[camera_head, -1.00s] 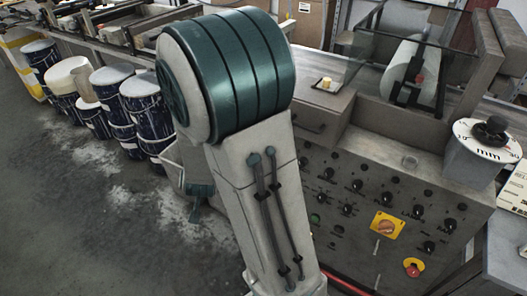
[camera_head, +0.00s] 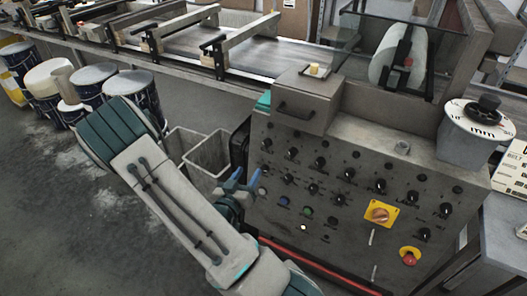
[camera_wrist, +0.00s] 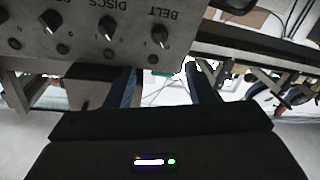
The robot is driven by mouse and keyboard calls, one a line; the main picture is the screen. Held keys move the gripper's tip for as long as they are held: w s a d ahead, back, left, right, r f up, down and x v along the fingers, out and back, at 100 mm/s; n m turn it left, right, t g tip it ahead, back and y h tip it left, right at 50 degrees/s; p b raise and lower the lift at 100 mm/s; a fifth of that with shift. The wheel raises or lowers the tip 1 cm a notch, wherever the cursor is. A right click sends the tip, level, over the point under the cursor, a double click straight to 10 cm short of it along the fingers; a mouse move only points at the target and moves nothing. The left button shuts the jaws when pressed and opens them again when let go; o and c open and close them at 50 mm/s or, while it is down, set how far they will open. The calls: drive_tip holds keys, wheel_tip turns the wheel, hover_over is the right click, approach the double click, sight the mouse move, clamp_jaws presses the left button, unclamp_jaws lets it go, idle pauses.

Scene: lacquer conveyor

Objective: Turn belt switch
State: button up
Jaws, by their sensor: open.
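The belt switch (camera_wrist: 160,37) is a black rotary knob with a pale pointer line, beside the upside-down label BELT in the wrist view. It sits at the right end of a row of similar knobs on the grey control panel (camera_head: 350,228). I cannot tell for sure which knob it is in the head view. My gripper (camera_head: 243,183) is open and empty, its blue fingers at the left edge of the panel. In the wrist view the fingers (camera_wrist: 160,70) stand apart, just below the belt knob in the picture, not around it.
A yellow-backed switch (camera_head: 380,214) and a red button (camera_head: 409,257) are on the panel's right side. A grey drawer box (camera_head: 308,98) juts out above. Grey bins (camera_head: 208,160) stand behind my arm, and blue-white drums (camera_head: 132,95) at left. Floor at left is partly clear.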

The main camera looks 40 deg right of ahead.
sight(265, 147)
drive_tip(key=b+x, duration=0.4)
drive_tip(key=x, duration=0.9)
drive_tip(key=shift+f, duration=0.1)
drive_tip(key=c, duration=1)
